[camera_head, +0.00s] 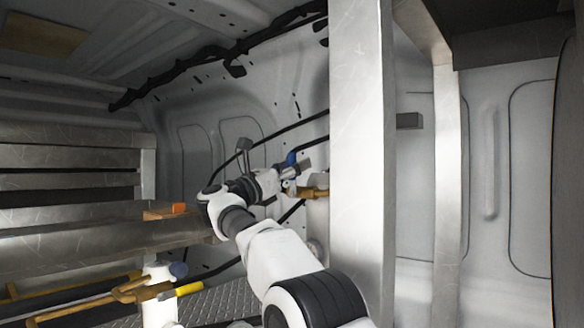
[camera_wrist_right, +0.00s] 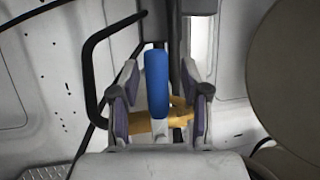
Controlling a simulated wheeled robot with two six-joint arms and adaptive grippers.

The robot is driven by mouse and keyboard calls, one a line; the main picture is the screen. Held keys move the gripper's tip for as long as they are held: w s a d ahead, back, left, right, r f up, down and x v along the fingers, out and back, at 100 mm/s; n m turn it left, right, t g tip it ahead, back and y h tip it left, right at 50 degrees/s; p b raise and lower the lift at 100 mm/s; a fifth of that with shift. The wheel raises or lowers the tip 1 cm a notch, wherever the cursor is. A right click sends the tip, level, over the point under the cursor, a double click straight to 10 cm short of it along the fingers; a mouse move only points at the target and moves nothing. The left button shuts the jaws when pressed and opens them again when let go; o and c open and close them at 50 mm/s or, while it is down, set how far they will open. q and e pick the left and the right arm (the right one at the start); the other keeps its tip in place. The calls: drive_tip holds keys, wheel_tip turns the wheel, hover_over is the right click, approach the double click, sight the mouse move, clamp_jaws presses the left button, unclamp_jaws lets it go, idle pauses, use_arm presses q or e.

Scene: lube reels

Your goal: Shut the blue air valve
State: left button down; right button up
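The blue air valve handle (camera_head: 291,158) shows small at the middle of the head view, beside a tall metal post. In the right wrist view the handle (camera_wrist_right: 156,82) stands upright, above a brass-coloured fitting (camera_wrist_right: 140,123). My right gripper (camera_head: 294,174) is at the valve. In the right wrist view its two fingers with purple pads (camera_wrist_right: 159,95) stand apart on either side of the blue handle, with gaps visible on both sides. The handle's lower end and the valve body are partly hidden in the head view. My left gripper is not in view.
The metal post (camera_head: 358,150) stands just right of the valve. Black hoses (camera_wrist_right: 92,65) run close around it. Metal shelves (camera_head: 70,190) are at the left, with an orange block (camera_head: 180,208) on them.

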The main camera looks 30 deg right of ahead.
drive_tip(key=v, duration=1.2)
drive_tip(key=shift+w+f, duration=0.1)
